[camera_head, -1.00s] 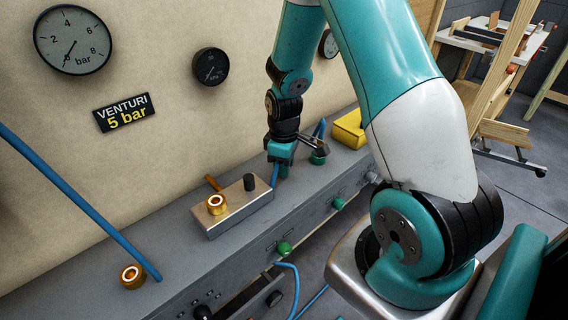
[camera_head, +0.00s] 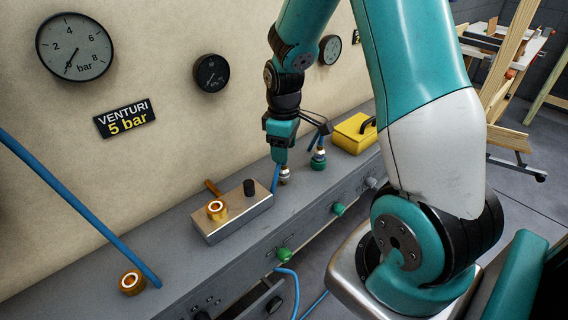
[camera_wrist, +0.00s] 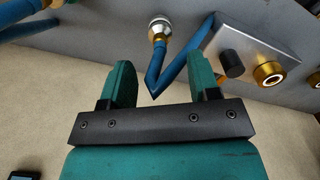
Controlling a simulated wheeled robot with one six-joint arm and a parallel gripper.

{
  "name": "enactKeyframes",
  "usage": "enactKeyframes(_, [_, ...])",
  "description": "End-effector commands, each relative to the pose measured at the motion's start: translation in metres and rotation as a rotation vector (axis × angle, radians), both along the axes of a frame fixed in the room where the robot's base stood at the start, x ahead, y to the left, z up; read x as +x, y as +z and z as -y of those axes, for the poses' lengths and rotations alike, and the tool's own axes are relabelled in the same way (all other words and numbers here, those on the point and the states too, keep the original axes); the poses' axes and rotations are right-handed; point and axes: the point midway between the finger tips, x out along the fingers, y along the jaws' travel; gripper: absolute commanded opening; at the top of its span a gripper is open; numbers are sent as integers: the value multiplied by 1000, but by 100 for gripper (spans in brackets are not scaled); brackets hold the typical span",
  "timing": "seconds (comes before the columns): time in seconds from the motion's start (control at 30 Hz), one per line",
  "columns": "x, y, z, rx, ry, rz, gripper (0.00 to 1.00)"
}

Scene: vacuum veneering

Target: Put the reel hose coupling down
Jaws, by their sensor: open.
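The hose coupling (camera_head: 284,176), a small silver fitting on a blue hose, stands on the grey bench just right of the metal block. In the wrist view the silver coupling (camera_wrist: 158,27) appears beyond my fingertips, with its blue hose (camera_wrist: 155,72) bending in a V between the fingers. My gripper (camera_head: 281,155) is above the coupling; in the wrist view its green fingers (camera_wrist: 160,72) are spread apart, with neither closed on the coupling or hose.
The metal block (camera_head: 235,222) carries a brass fitting and a black knob. A green-based fitting (camera_head: 318,160) and a yellow box (camera_head: 353,136) stand to the right. A brass ring (camera_head: 132,282) and a slanting blue hose (camera_head: 75,205) are at left. The wall is close behind.

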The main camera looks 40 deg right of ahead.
Motion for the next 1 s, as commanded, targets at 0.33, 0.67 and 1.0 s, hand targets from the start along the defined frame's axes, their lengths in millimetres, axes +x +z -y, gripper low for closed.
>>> enactKeyframes(0.33, [0, 51, -5, 4, 2, 6, 56])
enactKeyframes(0.67, [-85, 134, -178, 228, 59, 74, 56])
enactKeyframes(1.0, [-185, 161, -244, 363, 96, 15, 56])
